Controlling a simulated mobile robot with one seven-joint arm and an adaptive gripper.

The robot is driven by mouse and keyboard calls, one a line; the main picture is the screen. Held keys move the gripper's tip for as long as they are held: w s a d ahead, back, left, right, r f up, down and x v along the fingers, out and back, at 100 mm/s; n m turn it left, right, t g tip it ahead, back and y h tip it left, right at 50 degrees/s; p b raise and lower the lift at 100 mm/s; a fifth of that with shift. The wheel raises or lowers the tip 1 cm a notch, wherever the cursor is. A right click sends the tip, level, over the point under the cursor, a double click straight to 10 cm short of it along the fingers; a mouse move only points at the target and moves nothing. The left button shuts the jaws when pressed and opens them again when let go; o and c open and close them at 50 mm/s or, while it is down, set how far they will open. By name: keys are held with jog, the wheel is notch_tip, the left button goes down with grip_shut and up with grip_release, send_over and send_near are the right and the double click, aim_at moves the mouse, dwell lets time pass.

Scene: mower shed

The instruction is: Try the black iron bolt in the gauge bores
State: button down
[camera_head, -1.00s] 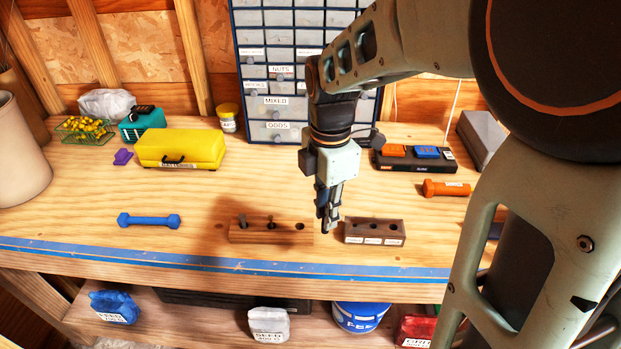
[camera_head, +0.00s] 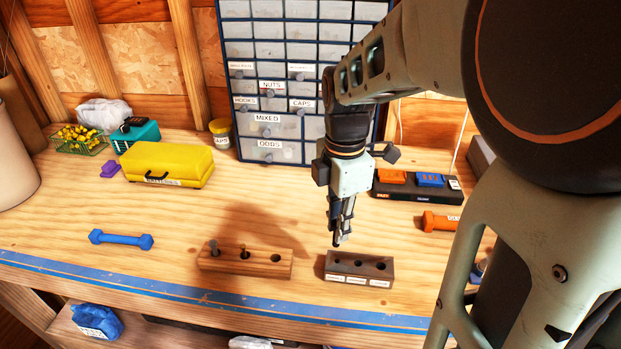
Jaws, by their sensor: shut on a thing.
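The dark wooden gauge block (camera_head: 327,268) has three bores in its top and white labels along its front. My gripper (camera_head: 339,238) points down just above and behind the block's left end, near the left bore. It is shut on a small dark thing, taken to be the black iron bolt; the fingers hide most of it, and I cannot tell whether its tip touches the block. A lighter wooden rack (camera_head: 260,269) stands to the left. It holds a grey bolt (camera_head: 214,246) and a darker bolt (camera_head: 243,250); its right hole is empty.
A blue dumbbell-shaped object (camera_head: 121,239) lies at the left. A yellow case (camera_head: 168,165) and a drawer cabinet (camera_head: 270,125) stand behind. An orange bolt-shaped object (camera_head: 438,222) and a black tray (camera_head: 410,190) are at the right. Blue tape marks the bench's front edge.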

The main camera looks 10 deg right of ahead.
jog(key=shift+w+d+f, duration=0.1)
jog(key=shift+w+d, duration=0.2)
jog(key=shift+d, duration=0.1)
jog(key=shift+f+b, duration=1.95)
jog(key=shift+f, duration=0.85)
jog(key=shift+f, duration=0.25)
jog(key=shift+r, duration=0.35)
jog(key=shift+f, duration=0.3)
dwell(0.9)
jog(key=shift+r+p, duration=0.3)
jog(key=shift+p, duration=0.25)
jog(key=shift+f, duration=0.35)
dwell(0.3)
jog(key=shift+r, duration=0.2)
